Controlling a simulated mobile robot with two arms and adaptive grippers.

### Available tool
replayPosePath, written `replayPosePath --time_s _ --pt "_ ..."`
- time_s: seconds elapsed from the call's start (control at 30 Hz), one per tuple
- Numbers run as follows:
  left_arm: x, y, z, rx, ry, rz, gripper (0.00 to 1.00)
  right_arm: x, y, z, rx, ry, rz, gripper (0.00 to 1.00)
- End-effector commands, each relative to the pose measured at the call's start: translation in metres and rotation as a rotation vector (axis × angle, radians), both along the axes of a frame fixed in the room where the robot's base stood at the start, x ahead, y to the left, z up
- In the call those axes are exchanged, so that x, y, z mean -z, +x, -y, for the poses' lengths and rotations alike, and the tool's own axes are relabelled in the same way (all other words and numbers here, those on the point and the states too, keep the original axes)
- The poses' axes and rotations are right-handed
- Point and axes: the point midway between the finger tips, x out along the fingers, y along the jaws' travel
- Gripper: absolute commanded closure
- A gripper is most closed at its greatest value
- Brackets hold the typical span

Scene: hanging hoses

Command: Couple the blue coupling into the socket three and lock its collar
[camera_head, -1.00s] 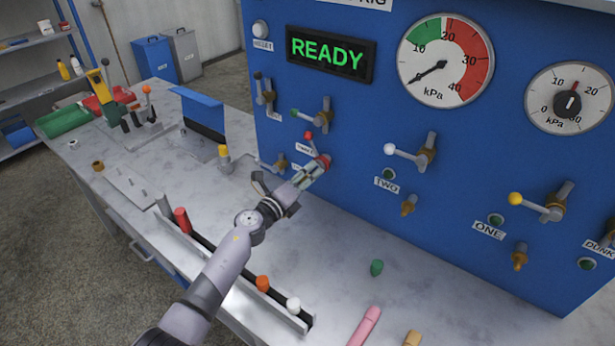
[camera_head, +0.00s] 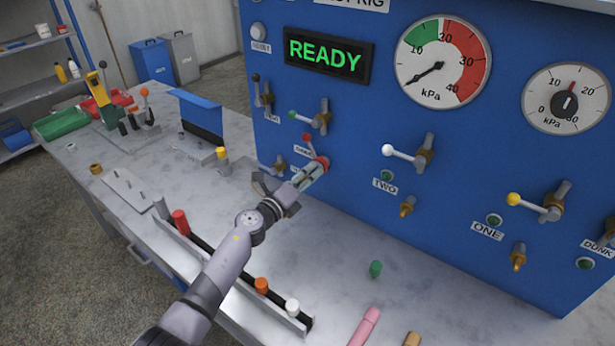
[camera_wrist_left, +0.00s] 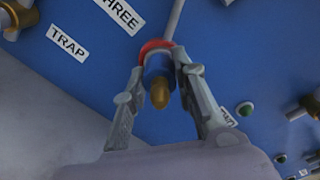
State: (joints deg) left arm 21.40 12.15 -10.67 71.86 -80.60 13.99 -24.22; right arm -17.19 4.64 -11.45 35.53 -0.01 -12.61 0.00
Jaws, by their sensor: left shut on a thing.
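A brass end (camera_wrist_left: 160,93) of the coupling points towards the camera. The label THREE (camera_wrist_left: 120,13) is just above. Socket three is hidden behind the coupling and fingers, so I cannot tell how they meet. My right gripper is out of view.
Other levers, white (camera_head: 402,152) and yellow (camera_head: 530,206), stick out right of my gripper, with brass nozzles below. The display (camera_head: 326,54) reads READY. A rack (camera_head: 225,268) with coloured pegs lies on the bench under my arm. Loose green and pink pieces lie front right.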

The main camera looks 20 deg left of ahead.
Motion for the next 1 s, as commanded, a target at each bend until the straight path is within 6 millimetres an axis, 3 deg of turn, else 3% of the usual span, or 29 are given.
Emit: replayPosePath --time_s 0.03,0.07,0.4,0.77,1.0 --pt "-0.003 0.001 0.0 -0.001 -0.001 0.005 1.0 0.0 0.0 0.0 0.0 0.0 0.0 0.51" --pt "-0.003 0.001 0.0 -0.001 -0.001 0.005 0.73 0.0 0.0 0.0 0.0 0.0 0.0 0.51" --pt "-0.002 0.001 0.0 -0.001 -0.001 0.004 0.51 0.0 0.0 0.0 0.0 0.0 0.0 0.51" --pt "0.0 -0.003 -0.002 -0.001 0.003 0.001 0.51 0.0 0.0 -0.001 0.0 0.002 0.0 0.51" --pt "0.001 -0.039 -0.015 -0.001 0.006 0.0 0.51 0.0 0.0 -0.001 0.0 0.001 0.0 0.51"
